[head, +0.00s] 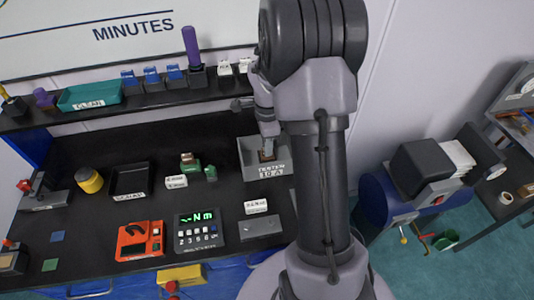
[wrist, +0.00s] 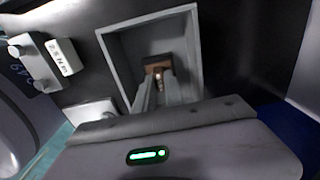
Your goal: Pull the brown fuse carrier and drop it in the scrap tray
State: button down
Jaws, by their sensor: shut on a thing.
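My gripper (wrist: 160,88) reaches down into a square grey open box and is shut on a small brown piece (wrist: 157,69), which looks like the brown fuse carrier. In the head view the carrier (head: 268,155) shows only as a brown patch at my fingertips, inside the grey box (head: 282,165) labelled "TESTED 10 A". Whether it touches the box floor is unclear. A black open tray (head: 130,178) lies on the bench to the left and looks empty; its front label is too small to read, so I cannot tell whether it is the scrap tray.
Green and white small blocks (head: 190,165) stand between the black tray and the grey box. An orange unit (head: 140,240), a meter (head: 199,231) and a grey block (head: 260,227) line the front. A shelf with a teal tray (head: 90,95) runs behind. A blue machine (head: 400,200) stands right.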

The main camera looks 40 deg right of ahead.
jog(key=shift+r+p, duration=1.55)
jog(key=shift+r, duration=0.95)
